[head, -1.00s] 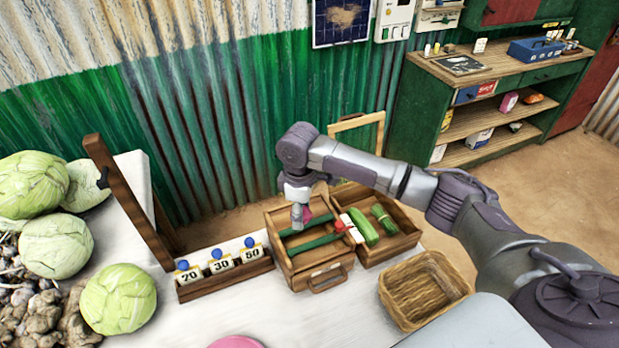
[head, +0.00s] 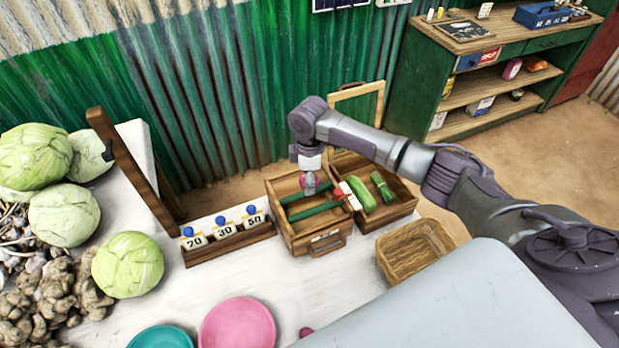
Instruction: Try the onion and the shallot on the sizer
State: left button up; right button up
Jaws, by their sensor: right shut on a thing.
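My right gripper (head: 310,187) points down over a wooden box with two green bars (head: 320,212), which looks like the sizer. The gripper is shut on a rounded pink-red thing (head: 304,180), likely the onion, and partly hides it. It is at the bars, but I cannot tell whether it touches them. A small pink-red thing (head: 305,332), possibly the shallot, lies on the white table (head: 285,285) by the near edge, partly hidden by a grey surface. My left gripper is not in view.
A wooden tray with green vegetables (head: 405,207) adjoins the box on the right. A wicker basket (head: 418,250) is nearer. A numbered rack (head: 232,240) stands left. Pink (head: 236,325) and teal (head: 160,338) dishes are at the front, cabbages (head: 127,264) far left.

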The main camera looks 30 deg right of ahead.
jog(key=shift+f+b, duration=1.6)
jog(key=shift+f, duration=0.3)
jog(key=shift+f+b, duration=0.4)
jog(key=shift+f, duration=0.65)
jog(key=o, duration=1.2)
jog(key=shift+o, duration=0.4)
jog(key=shift+o, duration=1.3)
